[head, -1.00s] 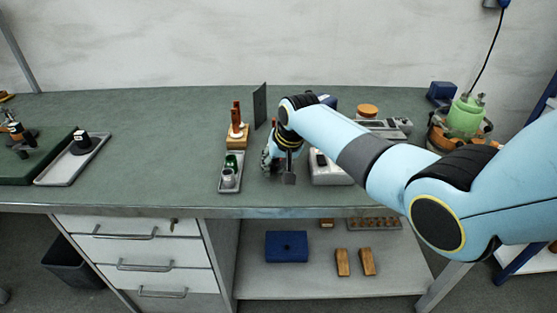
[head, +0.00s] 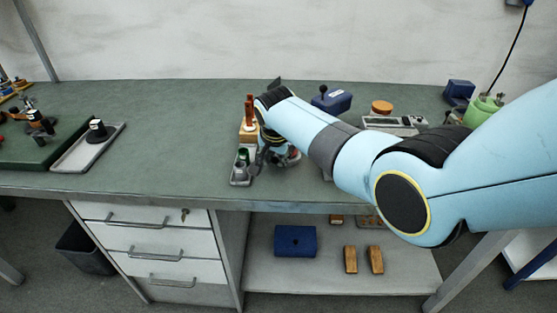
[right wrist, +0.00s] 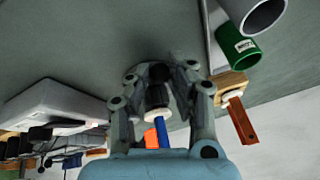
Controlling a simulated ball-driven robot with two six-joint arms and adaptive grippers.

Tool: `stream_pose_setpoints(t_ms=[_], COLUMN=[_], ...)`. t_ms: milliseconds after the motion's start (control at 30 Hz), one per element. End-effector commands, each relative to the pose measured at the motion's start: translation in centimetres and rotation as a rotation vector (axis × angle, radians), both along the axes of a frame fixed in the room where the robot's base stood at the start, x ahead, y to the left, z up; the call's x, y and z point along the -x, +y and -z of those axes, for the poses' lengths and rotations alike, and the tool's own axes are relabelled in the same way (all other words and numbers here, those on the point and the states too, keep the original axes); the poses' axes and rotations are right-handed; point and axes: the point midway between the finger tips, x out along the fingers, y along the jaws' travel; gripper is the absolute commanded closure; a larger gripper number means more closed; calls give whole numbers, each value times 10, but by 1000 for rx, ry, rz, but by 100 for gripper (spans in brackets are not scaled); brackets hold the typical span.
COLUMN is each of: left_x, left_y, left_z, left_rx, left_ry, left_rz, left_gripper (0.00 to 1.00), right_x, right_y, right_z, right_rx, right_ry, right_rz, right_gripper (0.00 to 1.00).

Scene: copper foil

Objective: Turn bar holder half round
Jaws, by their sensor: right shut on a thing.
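My right gripper (right wrist: 157,95) is shut around a dark round piece (right wrist: 156,94) with a pale disc, seen between its fingers in the right wrist view. In the head view the right gripper (head: 270,155) is low over the bench, just right of the small grey tray (head: 241,181), and largely hides what it holds. I cannot tell surely whether this piece is the bar holder. My left gripper is not in view.
The small tray holds a green cylinder (right wrist: 239,47) and a grey one (right wrist: 253,14). Another tray (head: 79,160) lies at left. The bench between is clear.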

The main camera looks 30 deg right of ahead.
Motion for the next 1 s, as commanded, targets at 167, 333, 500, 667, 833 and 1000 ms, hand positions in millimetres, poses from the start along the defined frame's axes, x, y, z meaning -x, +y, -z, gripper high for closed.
stream_pose_setpoints(t_ms=[167,333,500,667,833,1000], left_x=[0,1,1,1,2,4], left_y=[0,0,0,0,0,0], left_z=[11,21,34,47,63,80], left_rx=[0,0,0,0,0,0], left_ry=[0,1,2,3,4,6], left_rz=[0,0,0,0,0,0], left_gripper=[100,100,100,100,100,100], right_x=[-8,-13,-18,-23,-28,-33], right_y=[2,5,6,8,8,8], right_z=[-1,0,0,1,1,2], right_rx=[2,0,1,1,1,1], right_ry=[-6,-7,-8,-8,-8,-6], right_rz=[87,172,257,336,423,507], right_gripper=[100,100,100,100,100,100])
